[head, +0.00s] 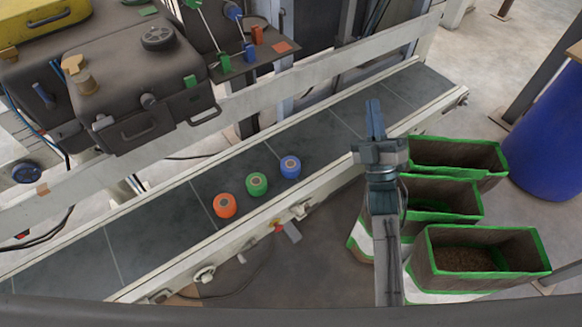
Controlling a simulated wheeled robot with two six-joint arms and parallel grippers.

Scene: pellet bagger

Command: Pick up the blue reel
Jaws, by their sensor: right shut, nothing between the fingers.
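The blue reel (290,166) stands on the dark conveyor belt (330,128), the rightmost of three reels in a slanting row. A green reel (257,184) and an orange reel (225,205) stand to its lower left. My right gripper (374,106) is over the belt's near rail, to the right of the blue reel and apart from it. Its fingers are together and hold nothing. My left gripper is not in the picture.
Several open bags with green rims (540,262) stand at the right, near my right arm. A blue drum (548,150) is behind them. A pale rail (300,77) and dark machine (130,85) border the belt's far side. The belt is clear around the reels.

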